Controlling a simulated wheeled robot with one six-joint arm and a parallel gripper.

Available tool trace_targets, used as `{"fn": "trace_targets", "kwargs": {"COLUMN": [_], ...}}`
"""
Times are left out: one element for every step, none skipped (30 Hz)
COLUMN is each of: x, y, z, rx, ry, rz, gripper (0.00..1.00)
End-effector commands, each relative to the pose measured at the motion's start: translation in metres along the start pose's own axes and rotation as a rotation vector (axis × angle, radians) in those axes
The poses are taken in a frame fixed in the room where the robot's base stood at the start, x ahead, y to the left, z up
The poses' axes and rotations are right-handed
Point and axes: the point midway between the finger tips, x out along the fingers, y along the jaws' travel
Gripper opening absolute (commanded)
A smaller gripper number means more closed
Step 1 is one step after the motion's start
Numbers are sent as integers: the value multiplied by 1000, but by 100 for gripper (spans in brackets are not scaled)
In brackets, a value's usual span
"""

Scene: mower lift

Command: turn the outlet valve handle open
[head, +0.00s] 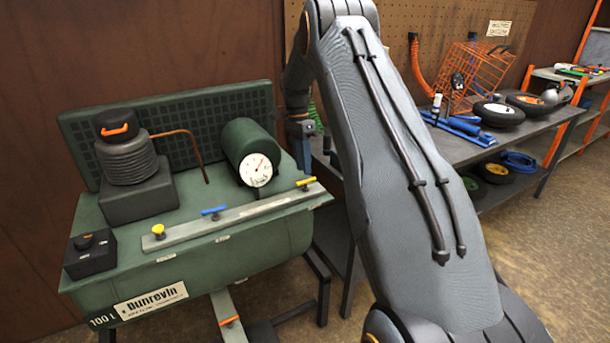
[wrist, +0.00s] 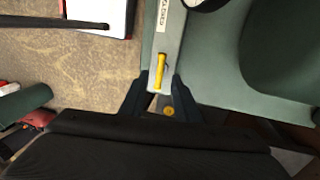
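A grey bar (head: 240,216) runs along the front top of the green compressor (head: 180,250). It carries a yellow handle (head: 306,181) at its right end, a blue handle (head: 214,210) near the middle and a yellow knob (head: 159,230) at the left. I cannot read which is labelled outlet. My gripper (head: 307,167) is above the right yellow handle, pointing down. In the wrist view, this yellow handle (wrist: 160,72) lies along the bar, just ahead of my gripper (wrist: 160,88). The fingers are apart, one on each side of the bar's end, with nothing visibly gripped.
A pressure gauge (head: 256,170) and the dark green cylinder (head: 245,145) stand close left of my gripper. A thin copper pipe (head: 190,135) rises farther left. A workbench (head: 490,135) with tools and wheels stands at right. Bare floor (head: 540,215) lies in front of it.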

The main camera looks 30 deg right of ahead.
Motion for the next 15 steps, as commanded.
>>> {"fn": "trace_targets", "kwargs": {"x": [7, 12, 18, 22, 26, 31, 34, 38, 41, 43, 44, 46, 47, 47, 48], "y": [2, 2, 2, 2, 2, 1, 1, 1, 1, 1, 1, 1, 0, 0, 0], "z": [0, 0, 0, 0, 0, 0, 0, 0, 0, 0, 0, 0, 0, 0, 0], "rx": [0, -1, -1, -1, -1, -1, -1, -1, -2, -2, -2, -2, -2, -2, -2], "ry": [-1, -1, -1, -1, -1, -1, -1, 0, 0, 0, 0, 0, 0, 0, 0], "rz": [4, 3, 4, 3, 2, 2, 2, 2, 1, 0, 0, 0, 0, 0, -1], "gripper": [29, 29, 29, 29, 29, 29, 29, 29, 29, 29, 29, 29, 29, 29, 29]}}
